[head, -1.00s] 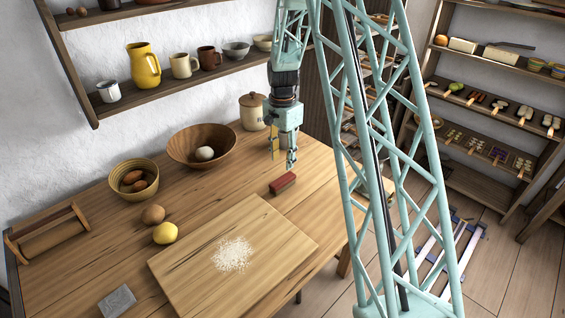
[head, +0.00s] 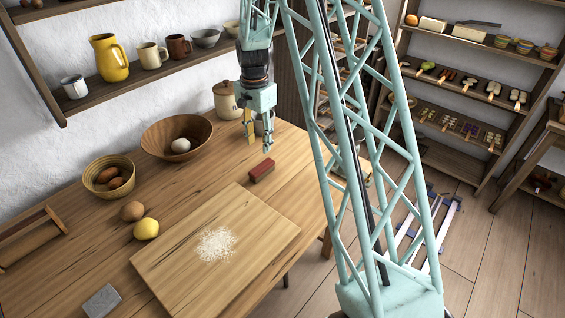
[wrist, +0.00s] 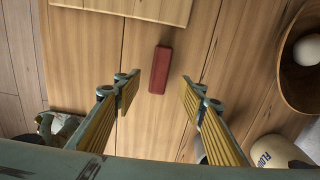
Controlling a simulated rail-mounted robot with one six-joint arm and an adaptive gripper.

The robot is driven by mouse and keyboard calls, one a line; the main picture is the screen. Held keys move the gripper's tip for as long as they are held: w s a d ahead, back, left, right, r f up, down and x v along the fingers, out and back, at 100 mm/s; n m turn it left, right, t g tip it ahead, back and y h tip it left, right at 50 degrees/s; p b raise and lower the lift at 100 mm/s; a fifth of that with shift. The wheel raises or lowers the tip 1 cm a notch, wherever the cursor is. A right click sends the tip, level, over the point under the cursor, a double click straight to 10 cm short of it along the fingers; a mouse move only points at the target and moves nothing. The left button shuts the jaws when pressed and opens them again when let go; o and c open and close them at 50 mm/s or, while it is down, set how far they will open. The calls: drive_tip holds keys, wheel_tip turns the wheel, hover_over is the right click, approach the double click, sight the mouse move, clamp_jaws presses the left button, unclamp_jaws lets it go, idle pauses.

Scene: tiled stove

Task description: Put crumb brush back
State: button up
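A small dark-red block-shaped thing, which looks like the crumb brush (head: 262,170), lies on the wooden table (head: 205,172) just beyond the far right corner of the pastry board. It also shows in the wrist view (wrist: 160,70), lengthwise between and ahead of my fingers; its bristles cannot be made out. My gripper (head: 259,145) hangs pointing down above and slightly behind the brush, apart from it. In the wrist view my gripper (wrist: 158,93) has its two yellow-padded fingers spread wide with nothing between them.
The floured board (head: 180,260) lies in front. A wooden bowl (head: 150,148), a lidded flour jar (head: 227,100), a lemon (head: 146,229) and a grey block (head: 101,300) are on the table. Shelves (head: 465,95) stand at right. The table around the brush is clear.

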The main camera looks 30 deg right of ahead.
drive_tip(key=s+a+r+n+t, duration=0.1)
drive_tip(key=s+a+r+n, duration=0.1)
drive_tip(key=s+a+r, duration=0.5)
drive_tip(key=s+a+r+n, duration=0.25)
drive_tip(key=s+r, duration=0.35)
drive_tip(key=r, duration=0.5)
drive_tip(key=s+a+r+n+t, duration=0.1)
drive_tip(key=s+a+r+n, duration=0.25)
drive_tip(key=s+r, duration=0.45)
drive_tip(key=s+a+r+n, duration=0.2)
drive_tip(key=s, duration=0.7)
drive_tip(key=s+a+r+n+t, duration=0.1)
drive_tip(key=s+a+r+n, duration=0.1)
drive_tip(key=s, duration=0.6)
drive_tip(key=s+a+r+n, duration=0.2)
drive_tip(key=s+a+r, duration=0.1)
drive_tip(key=s, duration=0.6)
drive_tip(key=shift+s+a+r+n+t, duration=0.3)
drive_tip(key=shift+s+a+r, duration=0.05)
drive_tip(key=shift+r, duration=0.05)
drive_tip(key=shift+d, duration=0.1)
